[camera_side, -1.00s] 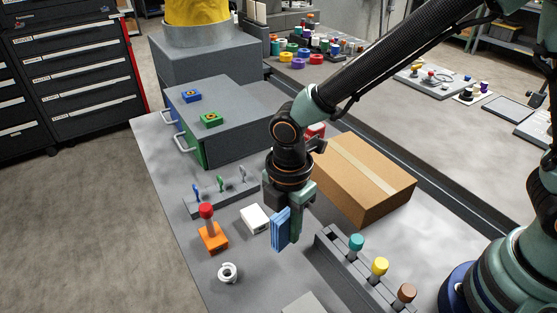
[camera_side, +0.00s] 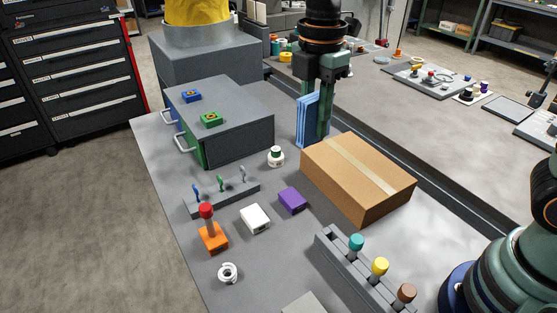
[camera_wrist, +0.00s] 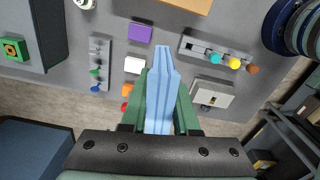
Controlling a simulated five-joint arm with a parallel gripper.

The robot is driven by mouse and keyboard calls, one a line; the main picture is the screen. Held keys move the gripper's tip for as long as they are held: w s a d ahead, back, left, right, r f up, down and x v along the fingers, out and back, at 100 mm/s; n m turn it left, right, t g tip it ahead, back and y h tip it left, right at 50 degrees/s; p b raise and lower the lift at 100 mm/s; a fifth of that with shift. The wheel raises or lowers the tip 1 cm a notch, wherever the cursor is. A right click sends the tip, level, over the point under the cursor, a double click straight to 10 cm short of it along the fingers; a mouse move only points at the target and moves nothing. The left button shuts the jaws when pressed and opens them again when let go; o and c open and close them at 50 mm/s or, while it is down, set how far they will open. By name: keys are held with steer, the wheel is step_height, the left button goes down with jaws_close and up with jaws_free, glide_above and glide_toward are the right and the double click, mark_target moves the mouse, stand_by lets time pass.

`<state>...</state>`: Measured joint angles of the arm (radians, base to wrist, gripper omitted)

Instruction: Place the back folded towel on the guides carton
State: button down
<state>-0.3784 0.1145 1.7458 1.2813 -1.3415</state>
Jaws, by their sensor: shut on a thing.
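A light-blue folded towel (camera_side: 308,118) hangs upright in my gripper (camera_side: 320,135). No second towel is in view.
A grey drawer cabinet (camera_side: 240,115) bears a blue block (camera_side: 191,96) and a green block (camera_side: 210,119). Purple (camera_side: 292,200) and white (camera_side: 255,218) blocks stand left of the carton. A rack with several knobs (camera_side: 345,265) stands in front of it.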

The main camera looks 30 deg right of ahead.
step_height(320, 180, up, 4)
steer(key=m, duration=0.2)
glide_above(357, 164)
step_height(357, 164, down, 19)
steer(key=shift+f, duration=0.2)
steer(key=shift+f, duration=0.1)
steer(key=c, duration=0.7)
jaws_free()
steer(key=shift+o, duration=0.2)
